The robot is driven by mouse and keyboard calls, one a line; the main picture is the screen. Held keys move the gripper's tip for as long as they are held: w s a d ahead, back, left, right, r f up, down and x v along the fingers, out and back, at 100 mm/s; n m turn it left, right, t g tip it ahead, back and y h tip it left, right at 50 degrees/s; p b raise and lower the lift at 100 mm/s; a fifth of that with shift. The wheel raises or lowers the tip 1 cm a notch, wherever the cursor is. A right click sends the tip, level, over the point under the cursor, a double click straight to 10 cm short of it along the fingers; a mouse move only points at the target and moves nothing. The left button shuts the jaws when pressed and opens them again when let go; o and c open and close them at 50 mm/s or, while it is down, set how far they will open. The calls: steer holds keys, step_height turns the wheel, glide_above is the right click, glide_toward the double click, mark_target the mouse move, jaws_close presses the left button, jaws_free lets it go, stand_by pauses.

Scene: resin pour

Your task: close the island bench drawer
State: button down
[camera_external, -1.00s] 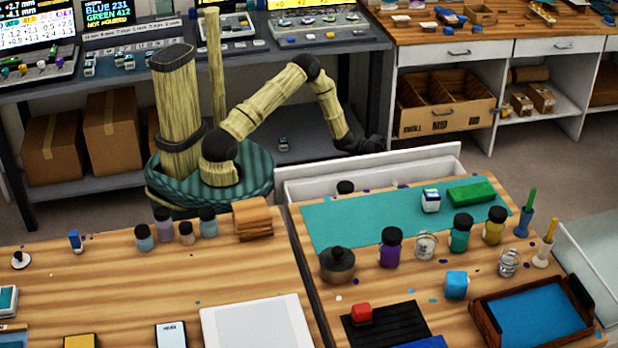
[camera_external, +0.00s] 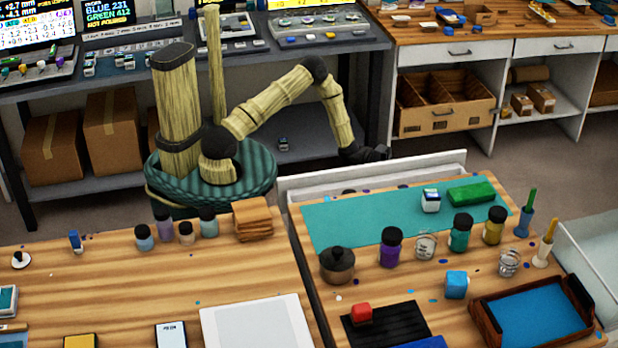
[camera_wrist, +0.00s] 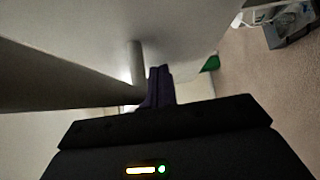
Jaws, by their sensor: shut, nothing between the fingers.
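The island bench drawer (camera_external: 420,166) is white and stands partly out from the far side of the island bench (camera_external: 290,262). A narrow strip of its inside shows between its front panel and the bench top. A dark item inside is mostly hidden by the bench edge. My gripper (camera_external: 382,153) is at the outer face of the drawer front, near its middle. In the wrist view my gripper's dark fingers (camera_wrist: 158,88) are together and empty, beside a grey bar handle (camera_wrist: 135,62) on a pale panel. I cannot tell whether they touch the panel.
A teal mat (camera_external: 345,222) with a green block (camera_external: 471,192) lies on the bench near the drawer. Jars, cups and a dark pot (camera_external: 338,266) stand around it. A grey shelf table (camera_external: 300,130) is behind my arm. Floor is clear right of the drawer.

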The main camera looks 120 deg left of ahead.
mark_target(388, 181)
steer(key=w+d, duration=1.1)
steer(key=shift+d+p, duration=0.1)
steer(key=shift+p, duration=0.2)
steer(key=shift+w+d+r, duration=0.1)
steer(key=shift+w+d, duration=0.1)
steer(key=shift+w, duration=0.05)
steer(key=shift+d+r, duration=0.1)
steer(key=shift+d, duration=0.05)
steer(key=s+a, duration=0.3)
steer(key=s, duration=0.1)
steer(key=shift+s+a+f, duration=0.2)
steer(key=shift+a, duration=0.15)
steer(key=s, duration=0.8)
steer(key=shift+s, duration=0.4)
